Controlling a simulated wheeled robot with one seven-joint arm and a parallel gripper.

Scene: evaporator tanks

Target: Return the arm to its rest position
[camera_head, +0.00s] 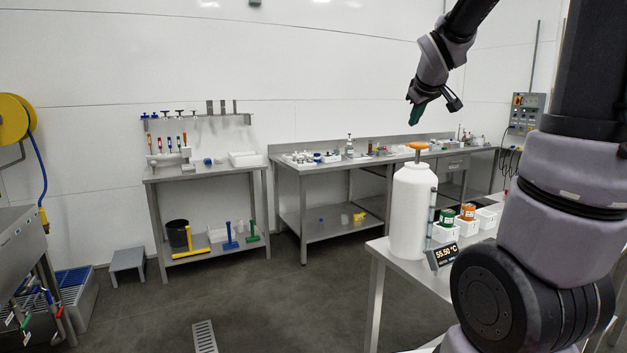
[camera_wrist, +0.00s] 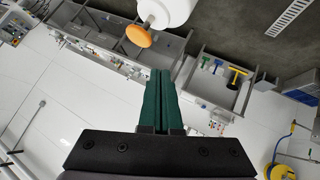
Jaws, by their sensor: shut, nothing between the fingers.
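My gripper (camera_head: 416,114) is raised in the air at the upper right of the head view, at the end of my bent arm. Its green fingers point down, above and close to the orange top (camera_head: 417,146) of a white cylindrical tank (camera_head: 411,212). In the wrist view the two green fingers (camera_wrist: 160,76) lie together, with nothing held between them. The orange top (camera_wrist: 138,36) and part of the white tank (camera_wrist: 172,10) show beyond the fingertips, apart from them.
The tank stands on a steel table (camera_head: 376,249) with white bins, green and orange-lidded jars (camera_head: 447,218) and a temperature display (camera_head: 442,256). Steel benches (camera_head: 330,167) line the back wall. A yellow hose reel (camera_head: 14,118) hangs at left. The middle floor is mostly clear.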

